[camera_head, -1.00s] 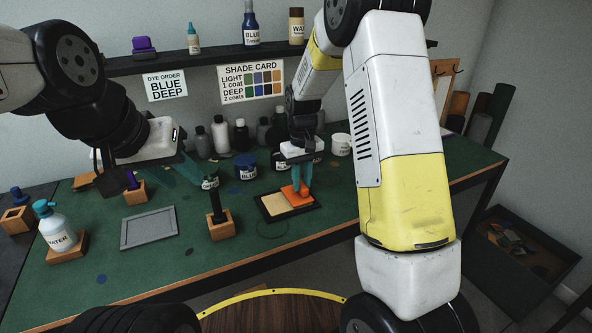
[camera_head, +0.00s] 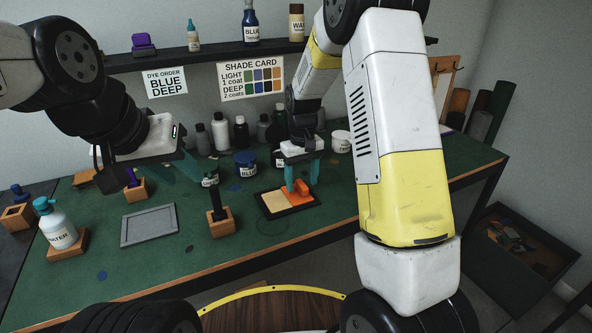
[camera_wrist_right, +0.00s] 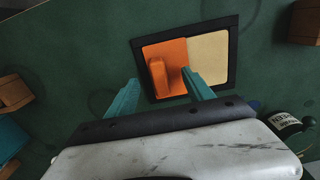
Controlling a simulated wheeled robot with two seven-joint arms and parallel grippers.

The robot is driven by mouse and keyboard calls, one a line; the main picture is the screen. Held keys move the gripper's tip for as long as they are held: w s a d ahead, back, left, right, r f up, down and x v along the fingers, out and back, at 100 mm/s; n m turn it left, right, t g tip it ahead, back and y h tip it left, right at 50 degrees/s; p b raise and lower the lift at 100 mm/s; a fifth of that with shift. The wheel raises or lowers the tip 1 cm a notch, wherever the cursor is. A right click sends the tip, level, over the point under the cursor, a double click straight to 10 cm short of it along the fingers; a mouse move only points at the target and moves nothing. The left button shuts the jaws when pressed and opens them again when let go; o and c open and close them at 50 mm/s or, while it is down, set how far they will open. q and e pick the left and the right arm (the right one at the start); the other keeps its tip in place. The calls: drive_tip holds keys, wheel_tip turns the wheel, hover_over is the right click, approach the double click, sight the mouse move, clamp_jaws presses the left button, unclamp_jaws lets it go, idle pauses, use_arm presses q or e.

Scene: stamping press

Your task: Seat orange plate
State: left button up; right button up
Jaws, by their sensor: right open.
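The orange plate (camera_head: 297,191) lies in the right part of a black-rimmed tray (camera_head: 264,211), next to a tan panel (camera_head: 275,202). In the right wrist view the orange plate (camera_wrist_right: 171,69) with its raised block handle lies flat inside the dark frame (camera_wrist_right: 233,55), beside the tan panel (camera_wrist_right: 208,59). My right gripper (camera_head: 301,183) is just above the plate. In the wrist view its teal fingers (camera_wrist_right: 160,88) stand apart on either side of the handle, clear of it. My left gripper (camera_head: 182,172) is over the left-middle bench; its fingers are partly hidden and what they hold is unclear.
A grey framed panel (camera_head: 150,226) and a dark-handled tool in a wooden block (camera_head: 221,222) stand left of the tray. A water bottle (camera_head: 60,230) is at the left. Several bottles and jars line the back, including a blue jar (camera_head: 245,165).

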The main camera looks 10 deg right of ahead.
sight(302, 183)
drive_tip(key=shift+r, duration=4)
drive_tip(key=shift+s+d+r, duration=0.1)
drive_tip(key=shift+s+r, duration=0.1)
drive_tip(key=shift+r, duration=0.15)
drive_tip(key=s+d+r+m+t+y, duration=0.2)
drive_tip(key=s+d+r+t, duration=0.1)
drive_tip(key=s+r, duration=0.75)
drive_tip(key=s+d+r+m+t, duration=0.1)
drive_tip(key=s+r+t, duration=0.1)
drive_tip(key=s, duration=1.2)
drive_tip(key=shift+s+t, duration=0.2)
drive_tip(key=shift+t, duration=0.4)
